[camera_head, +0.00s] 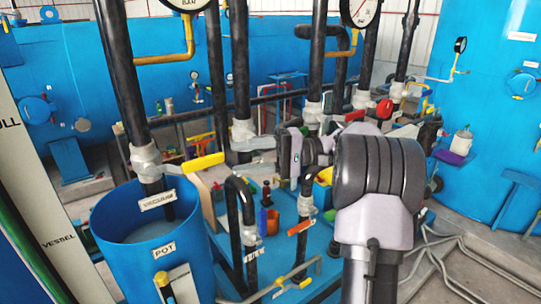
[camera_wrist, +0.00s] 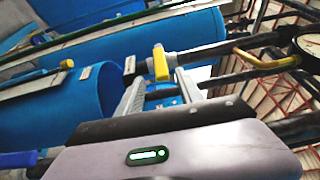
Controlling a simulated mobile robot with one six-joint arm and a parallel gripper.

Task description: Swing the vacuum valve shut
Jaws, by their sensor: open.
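The vacuum valve's yellow handle (camera_head: 203,162) sticks out to the right of the vertical dark pipe above the blue pot (camera_head: 112,250), roughly crosswise to that pipe. A white label reading VACUUM (camera_head: 158,200) hangs on the pipe below it. In the wrist view, which is turned sideways, the yellow handle (camera_wrist: 160,63) shows just beyond and between my fingertips. My gripper (camera_wrist: 160,84) is open, its two grey fingers apart with nothing held between them. It appears apart from the handle, though the exact gap is unclear.
Pipes with an orange handle (camera_head: 301,227) and a yellow lever (camera_head: 277,289) stand right of the pot. Dark vertical pipes with white collars and pressure gauges (camera_head: 360,10) rise behind. A blue tank (camera_head: 488,120) stands at the right. Cables lie on the floor.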

